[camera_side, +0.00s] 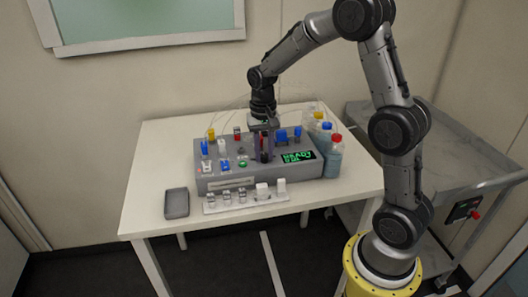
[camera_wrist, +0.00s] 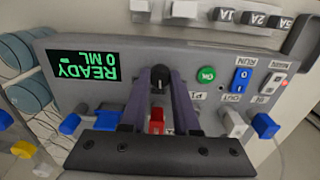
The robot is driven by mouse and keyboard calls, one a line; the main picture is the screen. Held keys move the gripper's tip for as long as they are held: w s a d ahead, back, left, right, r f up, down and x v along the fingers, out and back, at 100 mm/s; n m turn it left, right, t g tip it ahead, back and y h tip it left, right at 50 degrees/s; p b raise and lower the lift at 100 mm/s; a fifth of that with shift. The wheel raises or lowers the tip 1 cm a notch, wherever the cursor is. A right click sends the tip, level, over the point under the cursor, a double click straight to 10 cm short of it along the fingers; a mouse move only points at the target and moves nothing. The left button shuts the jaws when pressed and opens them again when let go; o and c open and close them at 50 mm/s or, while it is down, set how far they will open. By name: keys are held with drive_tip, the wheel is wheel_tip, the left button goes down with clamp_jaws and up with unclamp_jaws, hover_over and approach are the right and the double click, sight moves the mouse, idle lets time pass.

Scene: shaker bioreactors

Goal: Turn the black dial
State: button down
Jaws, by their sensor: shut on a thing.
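The black dial (camera_wrist: 160,79) sits on the front of the grey bioreactor panel, between the green display and the green ON button. In the wrist view my gripper (camera_wrist: 161,82) has its two purple-grey fingers on either side of the dial, shut on it. A white pointer line is hard to make out on the dial. In the side view my gripper (camera_side: 263,153) reaches down to the middle of the grey console (camera_side: 215,183); the dial there is mostly hidden between the fingers.
A green display (camera_wrist: 85,65) reads READY 0 ML. A red fitting (camera_wrist: 156,120) lies between the fingers, behind the dial. The ON button (camera_wrist: 206,75) is close to the right finger. Bottles (camera_side: 334,158) stand right of the console; a grey tray (camera_side: 177,203) lies left.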

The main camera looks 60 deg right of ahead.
sight(264, 155)
drive_tip(key=n, duration=0.5)
drive_tip(key=shift+r, duration=0.1)
drive_tip(key=n, duration=0.5)
drive_tip(key=shift+n, duration=0.3)
idle(0.3)
drive_tip(key=c, duration=0.6)
unclamp_jaws()
drive_tip(key=shift+c, duration=0.2)
wheel_tip(264, 155, up, 14)
drive_tip(key=shift+a, duration=0.15)
